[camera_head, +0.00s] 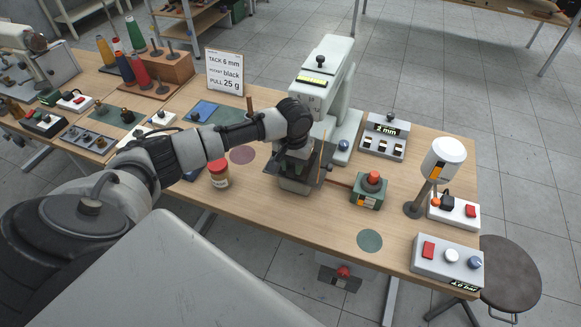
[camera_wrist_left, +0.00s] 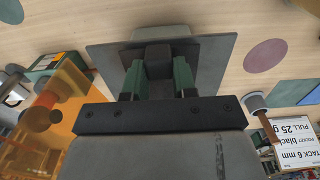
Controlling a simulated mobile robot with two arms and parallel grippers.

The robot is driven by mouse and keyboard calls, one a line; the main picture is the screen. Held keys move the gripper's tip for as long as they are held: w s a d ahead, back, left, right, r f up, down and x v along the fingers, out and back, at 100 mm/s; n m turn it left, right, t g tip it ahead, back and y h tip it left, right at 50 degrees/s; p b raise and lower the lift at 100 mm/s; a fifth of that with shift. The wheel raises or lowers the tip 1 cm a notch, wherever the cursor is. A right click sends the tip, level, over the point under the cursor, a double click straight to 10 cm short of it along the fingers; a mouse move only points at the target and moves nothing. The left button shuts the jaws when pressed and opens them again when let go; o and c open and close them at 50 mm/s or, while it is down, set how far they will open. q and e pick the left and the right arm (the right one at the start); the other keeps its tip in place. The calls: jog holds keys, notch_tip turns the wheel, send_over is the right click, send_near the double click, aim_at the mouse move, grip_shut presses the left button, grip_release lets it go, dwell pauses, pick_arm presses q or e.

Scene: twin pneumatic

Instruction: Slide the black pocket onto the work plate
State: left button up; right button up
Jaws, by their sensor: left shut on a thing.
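My left gripper (camera_head: 297,160) is low over the table at the front of the grey-white machine (camera_head: 325,85). In the left wrist view its jaws (camera_wrist_left: 158,68) are shut on a dark block (camera_wrist_left: 165,50), which appears to belong to the black pocket. Flat dark grey plates overlap under the block, their edges slightly offset; the upper one's corner (camera_wrist_left: 215,48) shows at the right. I cannot tell which layer is the pocket and which the work plate, nor whether they touch. In the head view the wrist hides most of this spot. My right gripper is not in view.
A red-capped jar (camera_head: 219,173) stands left of the gripper, near a pink disc (camera_head: 242,155). A green box with a red button (camera_head: 368,190) stands to the right. An orange see-through piece (camera_wrist_left: 65,95) is close beside the jaws. The table's front right has a green disc (camera_head: 369,241).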

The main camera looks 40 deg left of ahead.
pick_arm(q)
jog(key=shift+s+f, duration=0.1)
jog(key=shift+f, duration=0.2)
jog(key=o, duration=1)
notch_tip(320, 180, up, 11)
jog(key=shift+b, duration=0.45)
jog(key=shift+f, duration=0.15)
